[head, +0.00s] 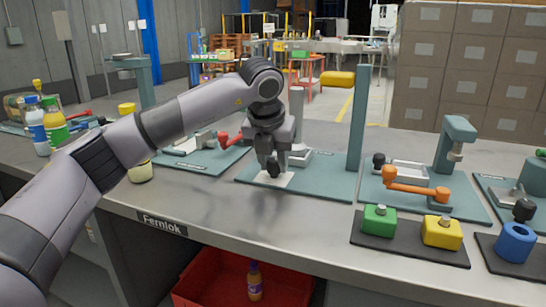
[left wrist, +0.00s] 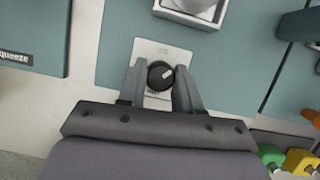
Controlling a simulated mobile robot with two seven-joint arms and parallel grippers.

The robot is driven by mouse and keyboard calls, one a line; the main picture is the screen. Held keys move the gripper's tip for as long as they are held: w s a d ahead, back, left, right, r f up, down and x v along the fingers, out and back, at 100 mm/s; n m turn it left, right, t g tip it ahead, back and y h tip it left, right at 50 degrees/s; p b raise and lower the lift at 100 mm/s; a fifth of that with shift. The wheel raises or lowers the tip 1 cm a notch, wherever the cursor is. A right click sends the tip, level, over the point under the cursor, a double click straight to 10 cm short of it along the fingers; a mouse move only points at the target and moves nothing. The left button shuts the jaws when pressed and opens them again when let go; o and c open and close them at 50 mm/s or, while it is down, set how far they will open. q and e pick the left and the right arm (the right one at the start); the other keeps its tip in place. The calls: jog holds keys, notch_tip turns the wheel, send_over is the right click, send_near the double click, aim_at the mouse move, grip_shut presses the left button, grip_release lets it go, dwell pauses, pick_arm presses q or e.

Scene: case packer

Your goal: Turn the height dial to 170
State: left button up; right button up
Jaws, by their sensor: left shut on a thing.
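The height dial (left wrist: 160,75) is a round black knob with a white pointer mark, on a pale plate (left wrist: 150,50) fixed to a teal base. In the left wrist view the pointer aims up and to the right. The numbers on the plate are too small to read. My left gripper (left wrist: 160,82) points down with one finger on each side of the dial and is shut on it. In the head view my left gripper (head: 275,168) stands over the plate and the dial (head: 273,170) shows at its fingertips. My right gripper is not in view.
A teal post (head: 358,120) with a yellow top bar rises right of my left gripper. A red-handled station (head: 190,155) is to the left, and an orange-handled one (head: 415,190) to the right. Green (head: 380,219) and yellow (head: 441,231) blocks sit near the front edge.

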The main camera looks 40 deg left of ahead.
pick_arm(q)
jog(key=shift+r+n+y, duration=0.1)
jog(key=shift+n+y, duration=0.3)
jog(key=shift+n, duration=0.6)
jog(key=n+g+p, duration=0.1)
jog(key=n, duration=0.2)
jog(key=shift+d+y, duration=0.1)
jog(key=shift+y, duration=0.3)
jog(key=shift+w+n+g+y+p, duration=0.1)
jog(key=shift+n+g+y+p, duration=0.4)
jog(key=shift+n, duration=0.7)
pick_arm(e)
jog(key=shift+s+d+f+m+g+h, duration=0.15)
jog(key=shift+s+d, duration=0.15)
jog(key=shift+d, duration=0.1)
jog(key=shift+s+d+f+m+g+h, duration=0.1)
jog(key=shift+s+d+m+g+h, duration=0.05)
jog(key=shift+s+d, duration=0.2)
pick_arm(q)
jog(key=shift+n, duration=0.4)
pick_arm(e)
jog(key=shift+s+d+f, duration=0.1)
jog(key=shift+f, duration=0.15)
pick_arm(q)
jog(key=o, duration=1)
jog(key=shift+o, duration=0.2)
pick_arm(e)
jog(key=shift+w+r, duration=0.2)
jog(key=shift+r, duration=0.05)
